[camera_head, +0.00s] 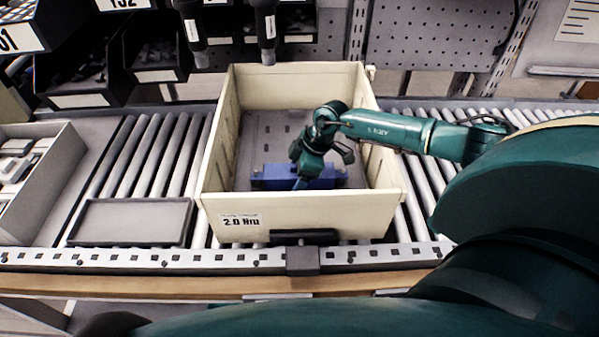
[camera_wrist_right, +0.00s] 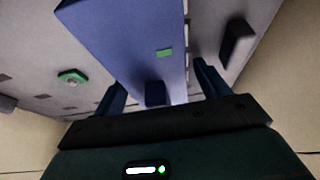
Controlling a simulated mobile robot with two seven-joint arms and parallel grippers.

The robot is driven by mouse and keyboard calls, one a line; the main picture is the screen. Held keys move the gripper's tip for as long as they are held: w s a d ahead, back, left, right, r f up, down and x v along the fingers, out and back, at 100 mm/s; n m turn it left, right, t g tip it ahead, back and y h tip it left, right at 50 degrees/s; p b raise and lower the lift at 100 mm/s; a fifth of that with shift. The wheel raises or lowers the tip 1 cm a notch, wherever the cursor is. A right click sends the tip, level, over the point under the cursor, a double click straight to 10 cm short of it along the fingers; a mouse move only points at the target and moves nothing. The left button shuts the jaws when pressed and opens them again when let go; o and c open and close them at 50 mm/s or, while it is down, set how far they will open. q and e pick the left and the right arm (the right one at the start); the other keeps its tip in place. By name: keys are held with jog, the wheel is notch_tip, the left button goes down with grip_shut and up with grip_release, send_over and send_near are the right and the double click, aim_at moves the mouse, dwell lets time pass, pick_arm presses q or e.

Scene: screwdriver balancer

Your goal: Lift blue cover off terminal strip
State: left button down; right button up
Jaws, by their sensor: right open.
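The blue cover (camera_head: 270,173) is a long block low inside the cream crate, towards its front wall. It also shows in the right wrist view (camera_wrist_right: 135,40), with a green label and a dark knob on it. My right gripper (camera_head: 304,178) reaches down into the crate at the cover's middle. In the right wrist view its open fingers (camera_wrist_right: 160,88) stand on either side of the cover's near end; I cannot tell whether they touch it. A narrow row of pale pieces along the cover's edge may be the terminal strip, which is otherwise hidden. My left gripper is out of view.
The cream crate (camera_head: 300,207) stands on the roller conveyor (camera_head: 165,150), its walls close around my right arm. A grey tray (camera_head: 132,222) lies left of it. Two black tools (camera_head: 265,28) hang above the back wall. Dark bins (camera_head: 155,58) stand at the back left.

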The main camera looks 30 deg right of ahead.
jog(key=shift+c, duration=0.3)
jog(key=c, duration=1.3)
notch_tip(320, 180, up, 9)
jog(key=shift+w, duration=0.1)
jog(key=shift+r, duration=0.55)
